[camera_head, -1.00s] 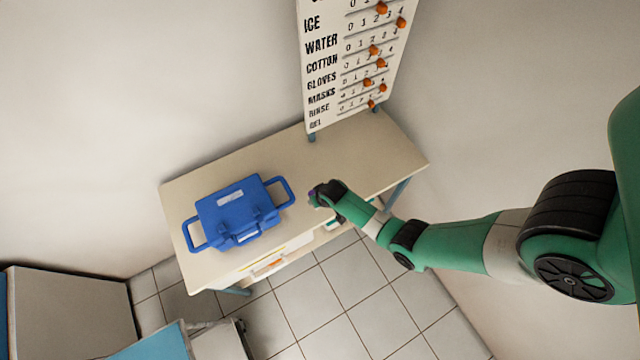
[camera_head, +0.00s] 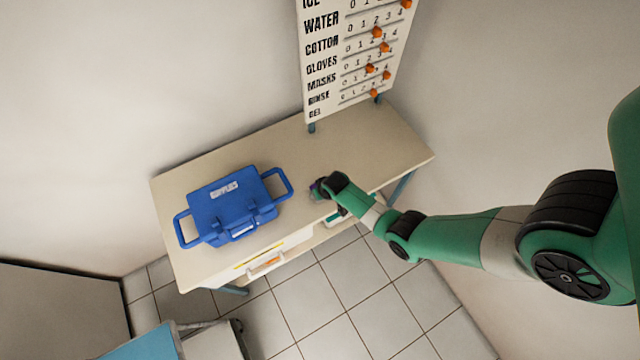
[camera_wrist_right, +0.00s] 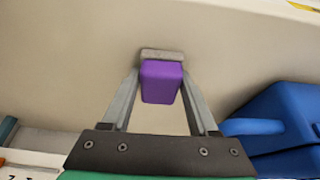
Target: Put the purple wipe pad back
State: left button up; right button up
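The purple wipe pad (camera_wrist_right: 161,82) is a small purple block seen between the two grey fingers of my right gripper in the right wrist view. In the head view my right gripper (camera_head: 319,188) is over the front part of the table, right of the blue case, and only a trace of purple shows there. The height of the pad above the tabletop is hard to tell. My left gripper is not in view.
A blue case (camera_head: 233,205) with side handles stands on the beige table (camera_head: 385,150). A sign board (camera_head: 350,65) with orange sliders rises at the table's back. A partly visible drawer (camera_head: 265,262) is under the front edge. The tabletop right of my gripper is clear.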

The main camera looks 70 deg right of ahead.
jog(key=o, duration=0.4)
jog(key=shift+r+p, duration=0.35)
jog(key=p+v, duration=1.1)
jog(key=shift+r, duration=0.35)
jog(key=shift+a, duration=0.1)
